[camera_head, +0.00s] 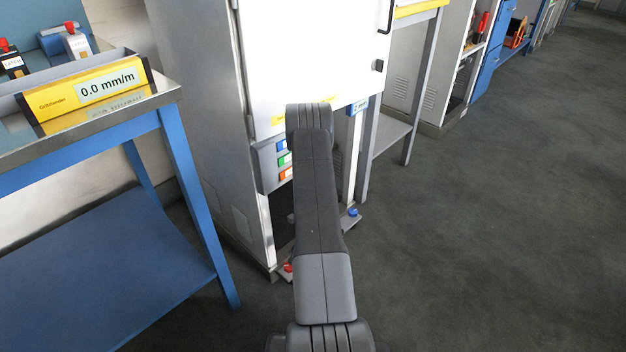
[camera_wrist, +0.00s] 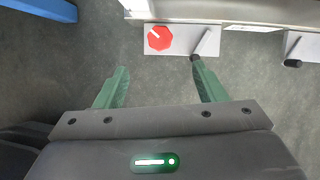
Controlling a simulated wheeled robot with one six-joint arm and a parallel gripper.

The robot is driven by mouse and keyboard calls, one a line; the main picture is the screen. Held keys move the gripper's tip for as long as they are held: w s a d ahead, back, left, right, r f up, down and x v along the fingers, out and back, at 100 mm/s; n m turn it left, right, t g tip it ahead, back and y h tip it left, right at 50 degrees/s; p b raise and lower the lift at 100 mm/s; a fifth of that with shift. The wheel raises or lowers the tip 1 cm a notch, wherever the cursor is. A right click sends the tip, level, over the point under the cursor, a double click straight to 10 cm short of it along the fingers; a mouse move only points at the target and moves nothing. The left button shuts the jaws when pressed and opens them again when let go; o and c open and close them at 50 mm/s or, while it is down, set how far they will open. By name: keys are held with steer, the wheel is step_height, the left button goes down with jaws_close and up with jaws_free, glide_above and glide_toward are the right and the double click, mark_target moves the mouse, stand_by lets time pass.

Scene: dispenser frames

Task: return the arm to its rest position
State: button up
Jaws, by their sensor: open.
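My arm (camera_head: 320,215) rises from the bottom middle of the head view in front of a tall cabinet, and its far end hides my gripper there. In the wrist view my gripper (camera_wrist: 157,85) shows two green fingers spread wide apart. It is open, with nothing between the fingers. Beyond the fingertips is a white plate with a red octagonal knob (camera_wrist: 159,38). A grey lever (camera_wrist: 203,42) with a dark tip stands beside the knob, close to the right finger in the picture. I cannot tell whether they touch.
A blue-legged bench (camera_head: 160,100) stands at left, bearing a yellow display box (camera_head: 90,90). The grey-white cabinet (camera_head: 205,100) stands close behind my arm. A second plate with a dark-tipped lever (camera_wrist: 293,62) is at right in the wrist view. Open floor (camera_head: 480,220) lies to the right.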

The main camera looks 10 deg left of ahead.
mark_target(289, 265)
steer(key=b+x, duration=0.4)
steer(key=x, duration=0.9)
steer(key=shift+f, duration=0.2)
steer(key=shift+d, duration=0.1)
steer(key=shift+r, duration=0.1)
